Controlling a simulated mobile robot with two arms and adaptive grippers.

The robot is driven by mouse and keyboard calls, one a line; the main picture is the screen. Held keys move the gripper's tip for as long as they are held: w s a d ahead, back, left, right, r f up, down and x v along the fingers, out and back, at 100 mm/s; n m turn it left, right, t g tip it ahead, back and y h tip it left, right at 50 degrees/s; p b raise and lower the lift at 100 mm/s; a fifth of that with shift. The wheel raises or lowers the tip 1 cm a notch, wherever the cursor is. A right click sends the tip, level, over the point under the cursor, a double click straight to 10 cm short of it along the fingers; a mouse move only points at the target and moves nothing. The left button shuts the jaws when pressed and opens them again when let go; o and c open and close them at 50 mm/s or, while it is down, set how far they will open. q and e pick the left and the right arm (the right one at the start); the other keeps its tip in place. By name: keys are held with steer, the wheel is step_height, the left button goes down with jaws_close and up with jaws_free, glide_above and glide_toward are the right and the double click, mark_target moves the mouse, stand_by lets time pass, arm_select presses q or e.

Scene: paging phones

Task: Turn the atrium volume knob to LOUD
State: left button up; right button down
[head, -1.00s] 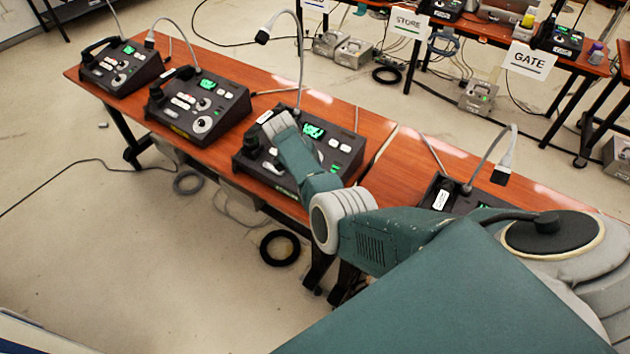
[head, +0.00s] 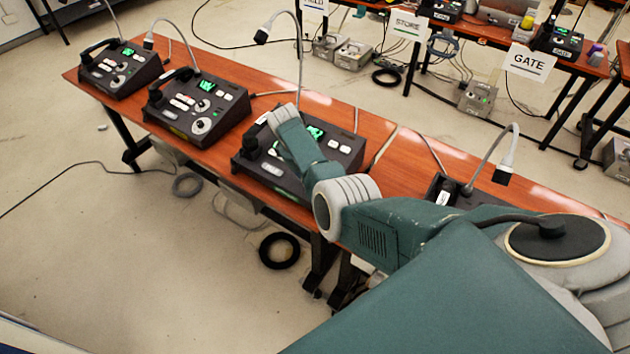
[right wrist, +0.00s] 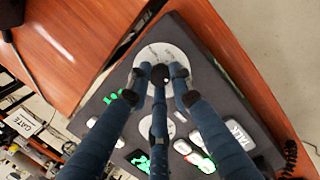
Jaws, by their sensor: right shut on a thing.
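My right arm reaches over the third paging phone (head: 345,160) from the left on the near table in the head view. Its hand is mostly hidden there behind my own arm. In the right wrist view, the fingers of my right gripper (right wrist: 160,76) are closed around a small black knob (right wrist: 160,71) at the middle of a pale round dial plate (right wrist: 158,52) on the dark console. The dial's markings and the knob's pointer are too small or covered to read. I cannot read a name on this phone. My left gripper is not in view.
Two similar phones (head: 198,110) (head: 120,70) stand to the left, and another (head: 450,190) to the right is partly behind my arm. Gooseneck microphones (head: 299,50) rise beside the phones. A GATE sign (head: 528,62) hangs on the back table. A curly cord (right wrist: 290,160) lies beside the console.

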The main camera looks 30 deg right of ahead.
steer(key=shift+s+a+f, duration=0.1)
steer(key=shift+s+f, duration=0.2)
steer(key=shift+s, duration=0.05)
steer(key=c, duration=1.5)
jaws_free()
steer(key=shift+c, duration=0.2)
steer(key=shift+r, duration=0.2)
steer(key=shift+w+r, duration=0.15)
steer(key=shift+w+a+r, duration=0.1)
steer(key=shift+r, duration=0.25)
steer(key=v, duration=1.1)
